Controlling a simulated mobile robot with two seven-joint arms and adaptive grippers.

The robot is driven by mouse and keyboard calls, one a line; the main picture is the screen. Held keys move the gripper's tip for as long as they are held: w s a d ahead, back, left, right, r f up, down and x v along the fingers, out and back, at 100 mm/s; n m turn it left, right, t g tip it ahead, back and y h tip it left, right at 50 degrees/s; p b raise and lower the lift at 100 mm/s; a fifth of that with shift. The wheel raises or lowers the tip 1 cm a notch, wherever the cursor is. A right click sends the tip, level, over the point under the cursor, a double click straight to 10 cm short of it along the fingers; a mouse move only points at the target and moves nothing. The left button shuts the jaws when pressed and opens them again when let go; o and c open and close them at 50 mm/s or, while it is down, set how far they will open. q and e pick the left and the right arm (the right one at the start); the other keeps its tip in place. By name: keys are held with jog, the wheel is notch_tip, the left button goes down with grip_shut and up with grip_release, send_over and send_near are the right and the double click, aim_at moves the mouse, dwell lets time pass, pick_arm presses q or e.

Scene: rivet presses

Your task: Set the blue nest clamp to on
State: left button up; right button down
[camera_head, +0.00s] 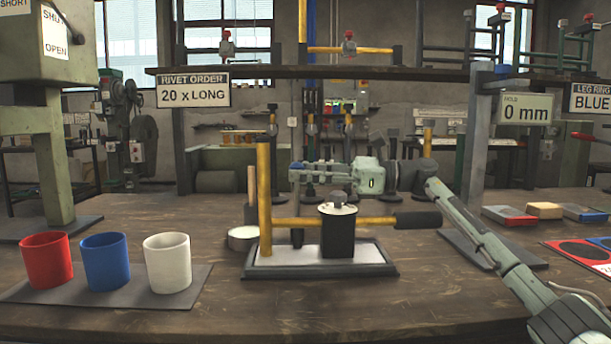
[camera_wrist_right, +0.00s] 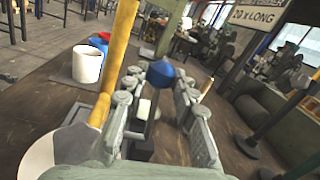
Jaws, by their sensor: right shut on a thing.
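The blue knob (camera_wrist_right: 161,73) of the nest clamp sits between the two fingers of my right gripper (camera_wrist_right: 160,84) in the right wrist view. In the head view my right gripper (camera_head: 299,173) reaches in from the right and is shut at the top of the clamp's dark upright lever (camera_head: 297,237); its fingers hide most of the knob there. The lever stands roughly upright behind the yellow bar of the fixture (camera_head: 368,270), on its pale plate. I cannot read an on or off mark. My left gripper is not in view.
The fixture has a yellow post (camera_head: 264,195), a black cylinder (camera_head: 338,236) and a black handle (camera_head: 418,219) sticking out right. Red (camera_head: 46,262), blue (camera_head: 105,262) and white (camera_head: 168,264) cups stand left on a mat. A green press (camera_head: 48,150) is behind them. The front table is clear.

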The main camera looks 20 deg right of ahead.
dwell(0.3)
jog(key=c, duration=1.2)
grip_release()
jog(key=shift+a, duration=0.1)
jog(key=shift+d, duration=0.2)
jog(key=v, duration=1.1)
jog(key=shift+s+d, duration=0.2)
jog(key=shift+d, duration=0.1)
